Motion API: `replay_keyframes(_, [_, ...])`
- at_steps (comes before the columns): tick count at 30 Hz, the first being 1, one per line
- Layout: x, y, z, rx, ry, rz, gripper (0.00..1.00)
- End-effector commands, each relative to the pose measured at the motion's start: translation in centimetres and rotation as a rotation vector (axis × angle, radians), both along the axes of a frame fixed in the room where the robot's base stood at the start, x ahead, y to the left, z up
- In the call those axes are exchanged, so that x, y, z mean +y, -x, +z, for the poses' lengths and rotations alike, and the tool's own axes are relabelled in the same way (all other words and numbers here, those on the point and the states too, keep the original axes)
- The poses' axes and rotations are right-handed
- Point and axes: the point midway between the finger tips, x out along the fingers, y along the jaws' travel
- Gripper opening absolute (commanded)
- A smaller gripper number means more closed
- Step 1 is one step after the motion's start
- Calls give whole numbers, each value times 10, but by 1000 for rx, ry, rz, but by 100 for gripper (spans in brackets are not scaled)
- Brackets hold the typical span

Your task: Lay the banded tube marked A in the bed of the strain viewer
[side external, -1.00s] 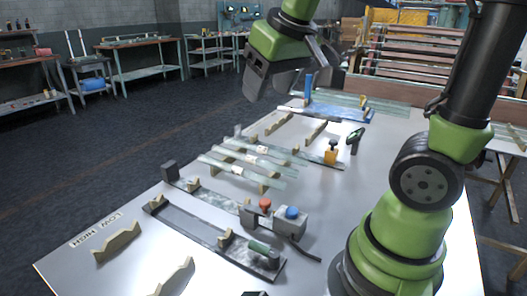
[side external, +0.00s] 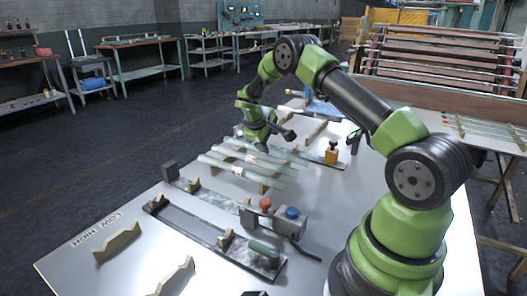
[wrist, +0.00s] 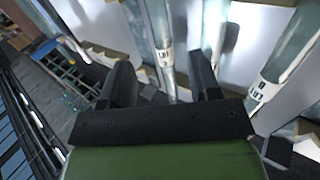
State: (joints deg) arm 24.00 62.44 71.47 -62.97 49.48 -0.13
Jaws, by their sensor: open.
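My gripper (side external: 262,142) is open and points down over the far end of a row of glass tubes. In the wrist view its two dark fingers (wrist: 163,82) stand apart, with a clear tube (wrist: 160,30) with a white marked band running between them. The band's letter is too blurred to read. A second banded tube (wrist: 268,88) lies to the right. In the side view the nearer tubes (side external: 235,170) rest across wooden supports; which one is A cannot be told. I cannot tell for sure which fixture is the strain viewer; a long dark frame (side external: 190,234) lies in front.
Notched wooden blocks (side external: 118,243) sit near the LOW HIGH lettering (side external: 97,229).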

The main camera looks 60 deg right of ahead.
Motion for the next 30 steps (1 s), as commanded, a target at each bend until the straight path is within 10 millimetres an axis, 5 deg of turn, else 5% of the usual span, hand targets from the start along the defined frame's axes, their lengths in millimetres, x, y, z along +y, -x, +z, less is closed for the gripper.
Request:
replay_keyframes(18, [-39, -5, -58, 0, -2, -2, 57])
replay_keyframes(27, [-42, -5, -62, -2, -2, -1, 57])
replay_keyframes(30, [-42, -5, -62, -1, -2, -2, 38])
